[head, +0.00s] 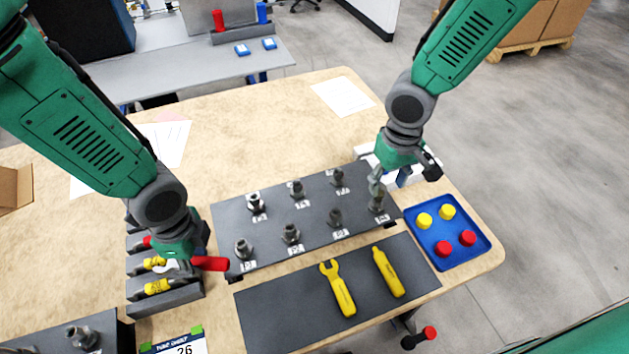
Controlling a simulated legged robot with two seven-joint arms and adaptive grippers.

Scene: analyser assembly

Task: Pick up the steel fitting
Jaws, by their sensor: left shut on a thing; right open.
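Several steel fittings stand upright in two rows on a dark grey plate (270,225), each by a small white label. The fitting at the plate's right end (377,204) is directly below my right gripper (377,186). That gripper is open and points down at it; whether the fingers touch the fitting is hard to tell. Other fittings stand further left, such as one at the front left (243,249) and one at the back (338,177). My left gripper (192,264) is shut on a red cylindrical object (209,263) beside the plate's left end.
A dark mat (290,318) in front holds a yellow wrench (338,288) and a yellow tool (387,272). A blue tray (470,249) with red and yellow caps sits at right. A grey rack (168,299) with yellow items lies under my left gripper. The table's back middle is clear.

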